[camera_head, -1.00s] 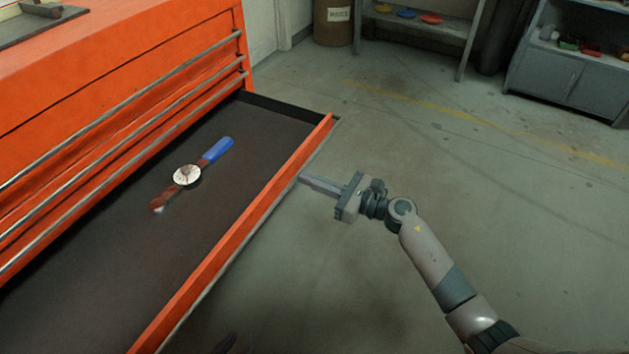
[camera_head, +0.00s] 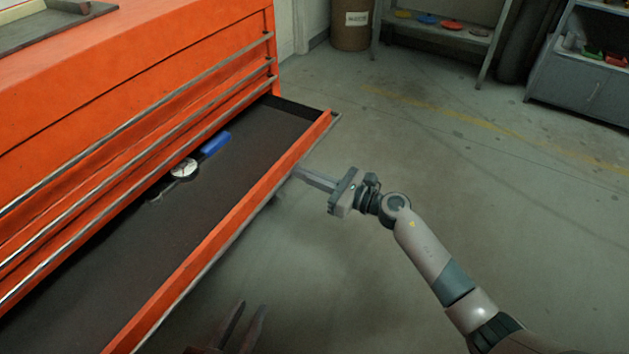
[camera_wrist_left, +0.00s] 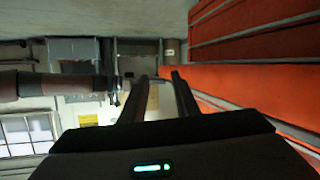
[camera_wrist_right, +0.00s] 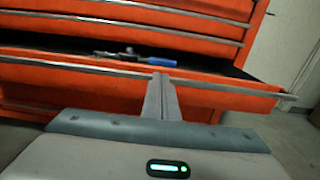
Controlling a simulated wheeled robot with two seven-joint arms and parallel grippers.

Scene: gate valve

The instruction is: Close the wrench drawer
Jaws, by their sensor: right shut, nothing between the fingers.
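The wrench drawer (camera_head: 232,228) of the orange tool chest (camera_head: 130,70) stands partly open. A torque wrench with a blue handle (camera_head: 215,144) and a round white dial (camera_head: 184,170) lies inside at the back, partly hidden under the chest front. My right gripper (camera_head: 297,174) is shut and empty, its fingertips at the outside of the drawer front near its far end. In the right wrist view the fingertips (camera_wrist_right: 162,78) are at the drawer's front rail. My left gripper (camera_head: 250,312) is low in front of the drawer, its two fingers apart with nothing between them.
Several closed drawers with long metal handles (camera_head: 150,110) sit above the open one. A tray (camera_head: 55,30) lies on top of the chest. The floor (camera_head: 420,150) to the right is clear. A brown barrel (camera_head: 351,25), a shelf and a grey cabinet (camera_head: 580,90) stand farther back.

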